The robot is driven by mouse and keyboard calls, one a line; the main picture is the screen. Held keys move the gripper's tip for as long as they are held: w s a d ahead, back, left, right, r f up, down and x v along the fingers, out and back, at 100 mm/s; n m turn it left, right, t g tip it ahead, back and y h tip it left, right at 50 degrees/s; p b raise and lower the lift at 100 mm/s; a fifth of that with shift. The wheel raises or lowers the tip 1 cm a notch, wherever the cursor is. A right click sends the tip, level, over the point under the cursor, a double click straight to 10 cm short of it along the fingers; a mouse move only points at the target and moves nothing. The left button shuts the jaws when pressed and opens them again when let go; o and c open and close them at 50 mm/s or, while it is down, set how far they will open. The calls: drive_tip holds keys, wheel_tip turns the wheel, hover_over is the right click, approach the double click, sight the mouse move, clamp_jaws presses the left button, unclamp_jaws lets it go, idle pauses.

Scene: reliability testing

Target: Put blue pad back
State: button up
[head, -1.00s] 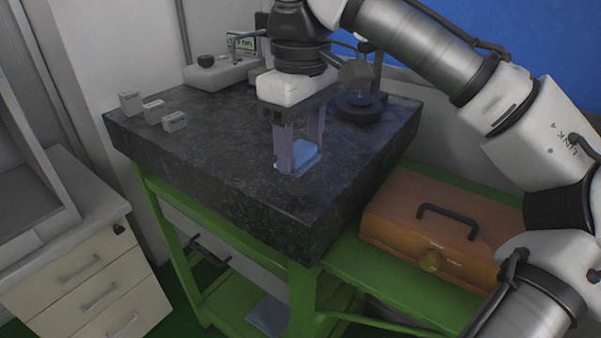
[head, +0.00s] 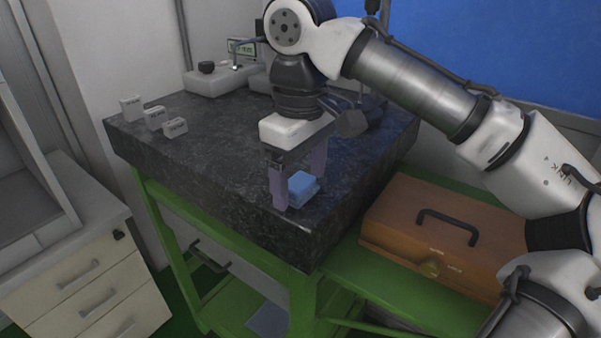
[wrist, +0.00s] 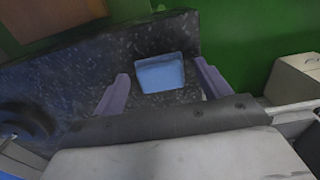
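The blue pad (head: 303,188) is a small block lying on the dark stone slab (head: 215,165), near its front right corner. My gripper (head: 298,184) is low over the slab, fingers pointing down, one on either side of the pad. In the wrist view the pad (wrist: 160,73) lies between the spread fingers of my gripper (wrist: 160,72), with a dark gap on each side. The gripper looks open. The near finger hides a little of the pad's left side in the head view.
Several small white labelled blocks (head: 153,117) stand at the slab's left. A white device (head: 217,78) stands at the back. A brown case (head: 445,235) with a black handle sits on the green frame at right. A drawer cabinet (head: 80,265) stands at left. The slab's middle is clear.

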sight(300, 182)
drive_tip(key=shift+r, duration=0.1)
wheel_tip(300, 182, up, 12)
drive_tip(key=p, duration=0.1)
idle(0.5)
